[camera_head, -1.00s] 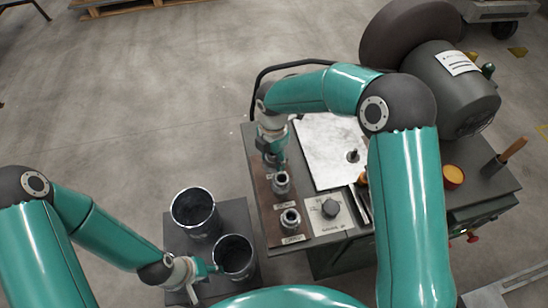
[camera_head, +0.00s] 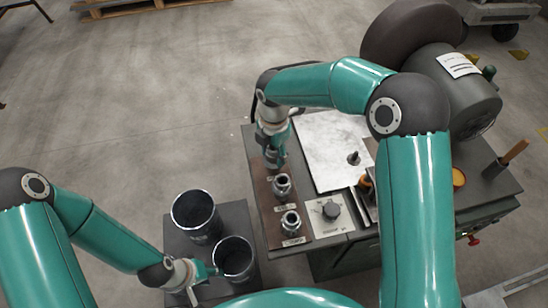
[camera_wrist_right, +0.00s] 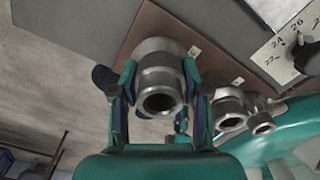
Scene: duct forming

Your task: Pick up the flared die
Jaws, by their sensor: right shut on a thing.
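The flared die (camera_wrist_right: 160,82) is a grey metal sleeve with a wide collar and a hollow bore. In the right wrist view it sits between the two fingers of my right gripper (camera_wrist_right: 158,88), which is shut on it. In the head view my right gripper (camera_head: 272,155) is at the far end of the brown die board (camera_head: 272,232) and mostly hides this die. I cannot tell whether the die touches the board. My left gripper (camera_head: 205,272) is beside the rim of a dark cylinder (camera_head: 236,257); its finger opening is unclear.
Two other dies stand on the board, a middle one (camera_head: 281,185) and a near one (camera_head: 290,221). A dial panel (camera_head: 330,211) and metal plate (camera_head: 328,150) lie right of them. A second dark cylinder (camera_head: 195,214) stands left.

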